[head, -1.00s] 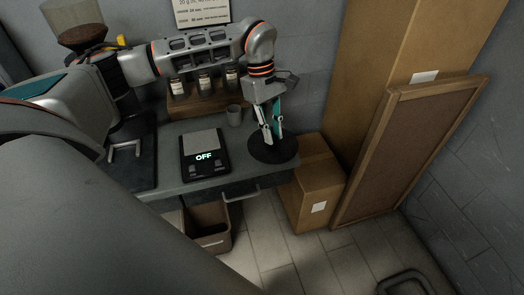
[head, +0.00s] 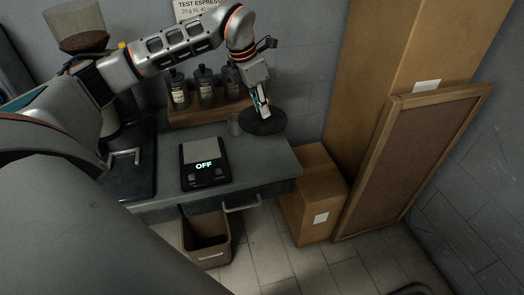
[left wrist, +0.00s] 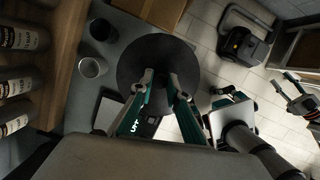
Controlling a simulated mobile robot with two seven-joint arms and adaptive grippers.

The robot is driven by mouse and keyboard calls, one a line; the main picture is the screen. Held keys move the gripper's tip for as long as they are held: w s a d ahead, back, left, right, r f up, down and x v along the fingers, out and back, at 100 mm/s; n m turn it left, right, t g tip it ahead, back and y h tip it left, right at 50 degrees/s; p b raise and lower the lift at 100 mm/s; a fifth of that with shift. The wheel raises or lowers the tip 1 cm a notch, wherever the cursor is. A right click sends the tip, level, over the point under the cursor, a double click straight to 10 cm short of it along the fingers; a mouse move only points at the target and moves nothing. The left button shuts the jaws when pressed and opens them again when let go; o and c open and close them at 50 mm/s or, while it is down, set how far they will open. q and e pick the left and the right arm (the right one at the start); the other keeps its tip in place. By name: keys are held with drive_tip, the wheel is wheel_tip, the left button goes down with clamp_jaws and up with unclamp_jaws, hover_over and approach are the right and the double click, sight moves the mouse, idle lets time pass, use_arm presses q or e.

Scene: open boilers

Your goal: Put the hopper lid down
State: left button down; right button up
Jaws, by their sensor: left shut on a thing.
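The hopper lid, a dark round disc (head: 266,124), is at the back right corner of the counter in the head view. My left gripper (head: 262,108) is shut on its top from above. In the left wrist view the disc (left wrist: 150,52) lies beyond the fingers, which close at its middle (left wrist: 161,76). I cannot tell whether the lid touches the counter. The grinder hopper (head: 75,18) with beans stands open at the upper left. What looks like my right gripper (left wrist: 298,84) shows at the right of the left wrist view; its jaw state is unclear.
A grey cup (head: 234,125) stands close left of the lid. Dark bottles (head: 205,86) stand on a wooden rack (head: 205,114) behind. A scale (head: 203,165) reading OFF sits mid-counter. The counter (head: 262,168) is bare right of it. A cardboard box (head: 312,205) stands beside the counter.

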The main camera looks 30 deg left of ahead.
use_arm(q)
wheel_tip(320, 180, down, 16)
idle(0.5)
drive_tip(key=shift+f, duration=0.1)
drive_tip(key=c, duration=1.9)
unclamp_jaws()
